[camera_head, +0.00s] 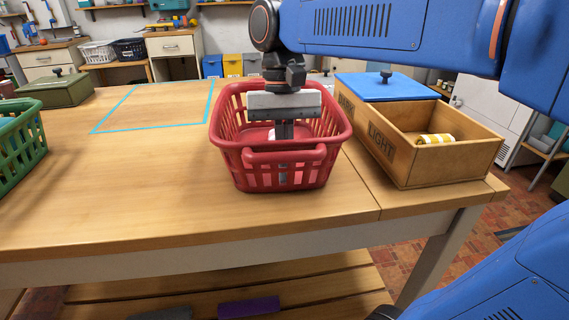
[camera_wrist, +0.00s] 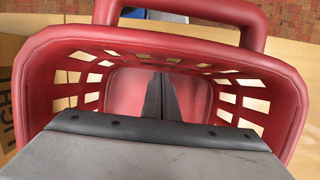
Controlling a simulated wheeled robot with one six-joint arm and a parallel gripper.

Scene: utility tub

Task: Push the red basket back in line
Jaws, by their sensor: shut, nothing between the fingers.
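The red basket (camera_head: 282,158) stands upright on the wooden table near its front edge, right of the middle. Its slotted walls and front handle face the camera. My gripper (camera_head: 284,136) points down into the basket's open top, with its fingers together and nothing between them. In the wrist view the red basket (camera_wrist: 275,85) surrounds the fingers of my gripper (camera_wrist: 162,80), and its floor shows beneath them. I cannot tell whether the fingertips touch the basket. A cyan outline (camera_head: 160,124) is marked on the table behind and left of the basket.
A wooden box (camera_head: 400,163) marked LIGHT, with a blue lid piece and a yellow striped item inside, stands close to the basket's right. A green basket (camera_head: 20,140) is at the left edge, with a green lidded box (camera_head: 55,92) behind it. The table (camera_head: 120,180) between is clear.

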